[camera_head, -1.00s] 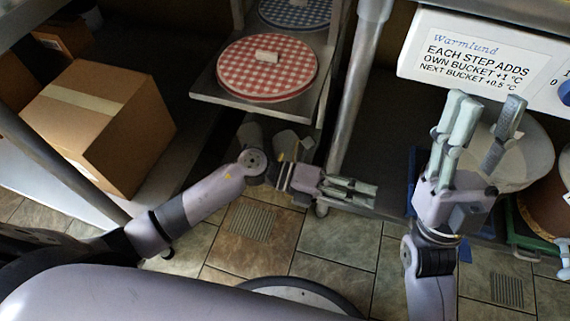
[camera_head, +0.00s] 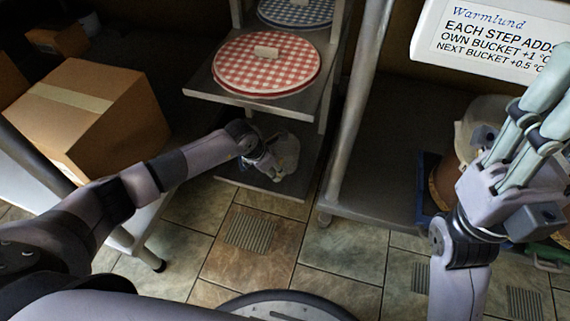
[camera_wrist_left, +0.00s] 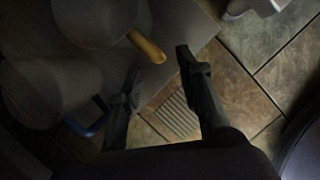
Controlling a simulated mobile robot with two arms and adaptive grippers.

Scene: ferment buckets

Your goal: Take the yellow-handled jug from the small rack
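The small rack (camera_head: 195,92) stands at top centre in the head view. On its low shelf is a pale translucent jug (camera_head: 288,152); its handle colour is unclear there. In the left wrist view a dim jug (camera_wrist_left: 95,18) has a yellow handle (camera_wrist_left: 147,46) jutting toward my gripper. A second dim jug (camera_wrist_left: 35,85) has a blue handle (camera_wrist_left: 90,120). My left gripper (camera_wrist_left: 158,60) is open, with the yellow handle's end close to the gap between its fingertips; contact cannot be told. My right gripper (camera_head: 562,105) is raised at the right, open and empty.
Red-checked (camera_head: 266,68) and blue-checked (camera_head: 297,10) round lids lie on upper shelves. A metal post (camera_head: 358,110) and a signed white unit (camera_head: 490,45) are right of the rack. Tiled floor is clear in front.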

